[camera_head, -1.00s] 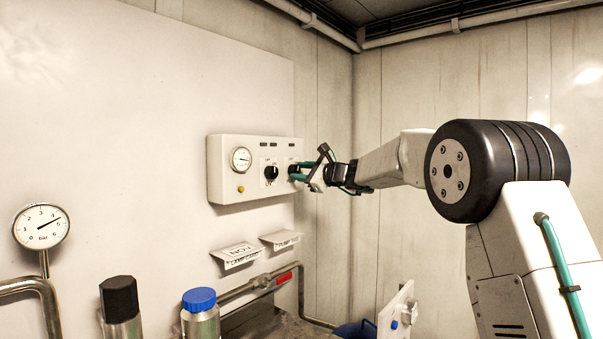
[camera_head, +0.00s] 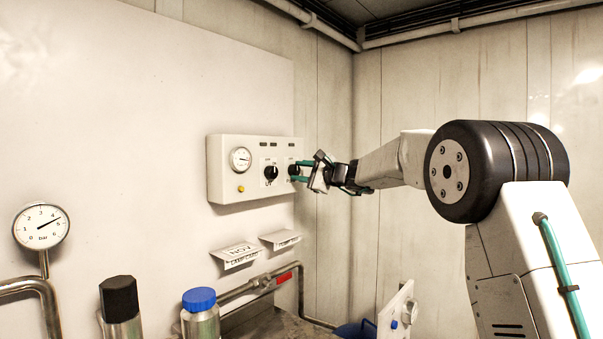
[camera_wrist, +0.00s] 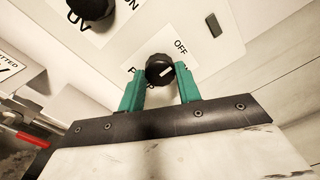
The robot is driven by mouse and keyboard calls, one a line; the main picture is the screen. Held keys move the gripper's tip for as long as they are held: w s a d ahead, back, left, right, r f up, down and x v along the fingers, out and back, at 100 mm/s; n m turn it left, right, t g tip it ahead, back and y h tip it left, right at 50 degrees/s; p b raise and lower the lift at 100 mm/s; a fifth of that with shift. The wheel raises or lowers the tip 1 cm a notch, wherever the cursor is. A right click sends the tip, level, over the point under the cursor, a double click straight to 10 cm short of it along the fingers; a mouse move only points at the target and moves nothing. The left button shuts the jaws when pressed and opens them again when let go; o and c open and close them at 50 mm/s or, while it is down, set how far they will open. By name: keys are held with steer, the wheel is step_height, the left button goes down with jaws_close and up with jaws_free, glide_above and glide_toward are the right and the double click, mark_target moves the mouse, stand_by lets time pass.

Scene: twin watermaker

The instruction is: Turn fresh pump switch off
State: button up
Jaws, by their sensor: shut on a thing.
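The pump switch is a round black knob (camera_wrist: 157,66) on the white control panel (camera_head: 222,172). In the wrist view it sits between the two green fingers of my gripper (camera_wrist: 160,74), with an OFF label above and to its right. My gripper (camera_head: 298,170) is shut on this knob at the panel's right end. In the head view the fingers largely hide the knob. The lettering below the knob is partly covered.
A second black knob (camera_head: 271,173) is left of the gripped one, with a small gauge (camera_head: 240,159) and a yellow button (camera_head: 240,189) farther left. Label plates (camera_head: 236,256) are mounted below the panel. A blue-capped bottle (camera_head: 199,301) stands below left.

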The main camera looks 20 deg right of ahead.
steer(key=o, duration=1)
steer(key=shift+c, duration=0.2)
steer(key=shift+s, duration=0.1)
steer(key=v, duration=0.7)
steer(key=shift+s+d, duration=0.2)
steer(key=shift+s, duration=0.1)
